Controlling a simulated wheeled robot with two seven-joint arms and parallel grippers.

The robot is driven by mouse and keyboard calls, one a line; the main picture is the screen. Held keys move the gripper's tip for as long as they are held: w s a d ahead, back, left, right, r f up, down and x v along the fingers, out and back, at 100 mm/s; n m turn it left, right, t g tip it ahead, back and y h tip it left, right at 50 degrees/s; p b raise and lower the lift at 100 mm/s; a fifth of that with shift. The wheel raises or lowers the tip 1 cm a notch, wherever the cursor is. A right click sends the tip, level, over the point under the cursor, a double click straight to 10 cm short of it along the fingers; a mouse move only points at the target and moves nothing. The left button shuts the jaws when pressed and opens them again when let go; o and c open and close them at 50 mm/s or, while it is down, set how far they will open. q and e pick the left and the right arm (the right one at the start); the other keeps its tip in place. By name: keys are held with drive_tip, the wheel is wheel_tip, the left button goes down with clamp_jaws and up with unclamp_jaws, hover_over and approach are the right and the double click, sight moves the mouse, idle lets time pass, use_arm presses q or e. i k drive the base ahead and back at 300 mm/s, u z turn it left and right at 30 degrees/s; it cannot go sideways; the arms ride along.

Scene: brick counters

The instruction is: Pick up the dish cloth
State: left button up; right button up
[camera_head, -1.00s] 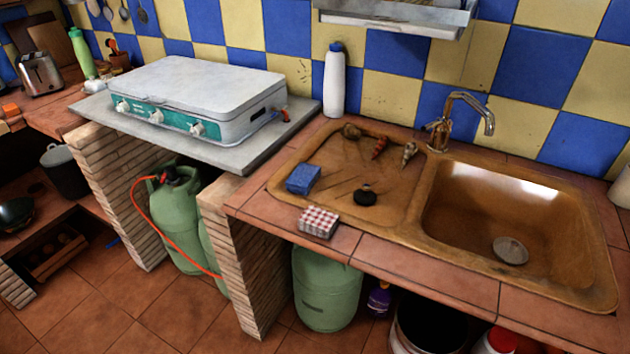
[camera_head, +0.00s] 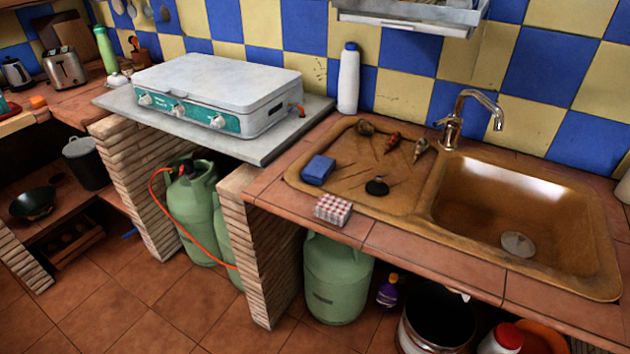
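The dish cloth (camera_head: 333,209) is a small folded block with a red-and-white check. It lies at the front edge of the tiled counter, just in front of the brown sink's drainboard (camera_head: 345,186). A blue sponge (camera_head: 318,169) sits behind it to the left, on the drainboard. Nothing touches the cloth from above. Neither of my grippers shows in this view.
A black stopper (camera_head: 377,187) and several brushes lie on the drainboard. A white bottle (camera_head: 348,80) stands behind it. The sink basin (camera_head: 510,215) is at right, a camping stove (camera_head: 218,92) at left. Green gas bottles (camera_head: 337,280) and a bucket stand below the counter.

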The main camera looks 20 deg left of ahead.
sight(320, 167)
drive_tip(key=k, duration=0.3)
drive_tip(key=u, duration=1.5)
drive_tip(key=i, duration=0.9)
drive_tip(key=z, duration=1.7)
